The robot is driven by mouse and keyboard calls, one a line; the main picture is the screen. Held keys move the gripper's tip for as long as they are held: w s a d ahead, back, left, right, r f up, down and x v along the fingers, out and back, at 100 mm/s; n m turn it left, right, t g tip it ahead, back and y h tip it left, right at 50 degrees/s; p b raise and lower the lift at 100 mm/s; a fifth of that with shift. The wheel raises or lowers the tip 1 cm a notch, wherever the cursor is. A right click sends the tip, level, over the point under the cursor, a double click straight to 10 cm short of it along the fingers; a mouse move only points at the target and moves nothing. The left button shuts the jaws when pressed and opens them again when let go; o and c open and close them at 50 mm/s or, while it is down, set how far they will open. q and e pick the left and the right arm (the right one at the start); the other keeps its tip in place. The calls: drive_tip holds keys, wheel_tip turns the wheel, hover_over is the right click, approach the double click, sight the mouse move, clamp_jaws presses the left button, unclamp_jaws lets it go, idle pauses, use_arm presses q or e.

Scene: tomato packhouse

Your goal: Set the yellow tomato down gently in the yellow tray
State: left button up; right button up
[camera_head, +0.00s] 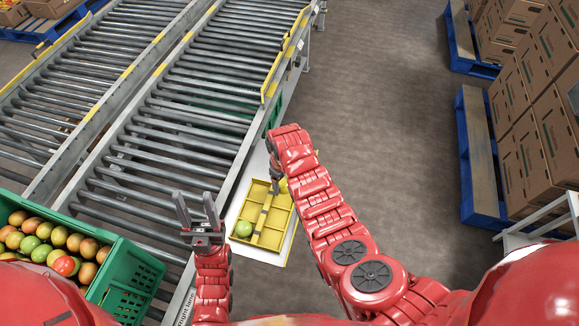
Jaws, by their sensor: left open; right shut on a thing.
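The yellow tray (285,221) lies on a white surface beside the roller conveyor, divided into compartments. A pale green tomato (243,229) sits in its near left part. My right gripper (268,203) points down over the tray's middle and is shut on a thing. The yellow tomato cannot be made out; the hand and the yellow background hide what is in the grip, and whether it touches the tray floor cannot be told. My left gripper (196,208) is open and empty, fingers pointing up the picture, left of the tray above the conveyor edge.
A green crate (128,272) full of red, orange and green tomatoes stands at the lower left. Roller conveyors (190,105) with metal rails fill the left. Cardboard boxes (520,150) on blue pallets stand at the right. The floor (390,110) between is clear.

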drive_tip(key=shift+s+a+f+b, duration=0.1)
drive_tip(key=shift+f+b, duration=0.25)
drive_tip(key=shift+f, duration=0.15)
wheel_tip(320, 180, down, 5)
drive_tip(key=b, duration=0.4)
drive_tip(key=shift+f, duration=0.15)
drive_tip(key=shift+f+b, duration=0.55)
idle(0.3)
drive_tip(key=o, duration=0.9)
drive_tip(key=shift+c, duration=1.2)
